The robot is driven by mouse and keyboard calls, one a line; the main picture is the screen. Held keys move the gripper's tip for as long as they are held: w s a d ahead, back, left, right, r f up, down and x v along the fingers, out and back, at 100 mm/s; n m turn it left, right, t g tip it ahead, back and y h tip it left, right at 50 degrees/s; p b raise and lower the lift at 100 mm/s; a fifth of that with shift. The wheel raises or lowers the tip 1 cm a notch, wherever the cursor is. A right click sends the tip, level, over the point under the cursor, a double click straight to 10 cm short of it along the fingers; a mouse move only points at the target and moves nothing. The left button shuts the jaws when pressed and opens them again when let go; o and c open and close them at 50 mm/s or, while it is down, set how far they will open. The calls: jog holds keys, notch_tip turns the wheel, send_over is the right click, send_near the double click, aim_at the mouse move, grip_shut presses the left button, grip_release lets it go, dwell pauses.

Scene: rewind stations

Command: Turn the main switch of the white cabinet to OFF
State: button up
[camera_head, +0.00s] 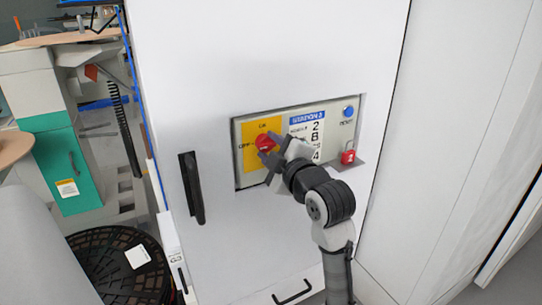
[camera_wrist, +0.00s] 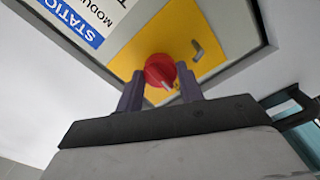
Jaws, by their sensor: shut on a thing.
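The white cabinet (camera_head: 230,60) fills the middle of the head view, with a grey control panel (camera_head: 240,172) on its front. The main switch is a red rotary knob (camera_head: 264,141) on a yellow plate, with ON printed above it and OFF to its left. My gripper (camera_head: 270,152) reaches it from the lower right and is shut on the knob. In the wrist view the knob (camera_wrist: 158,70) sits between the two dark fingers of my gripper (camera_wrist: 159,90). A pale mark shows on the knob; I cannot tell which position it points to.
A blue RESET button (camera_head: 348,111) and a red padlock (camera_head: 348,157) are at the panel's right, with a white label (camera_head: 307,138) between. A black door handle (camera_head: 192,188) is left of the panel. A black reel (camera_head: 120,265) and teal machine (camera_head: 65,165) stand further left.

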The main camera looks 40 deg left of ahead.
jog(key=shift+n, duration=0.3)
jog(key=o, duration=1)
jog(key=b+v, duration=0.1)
jog(key=v, duration=1.3)
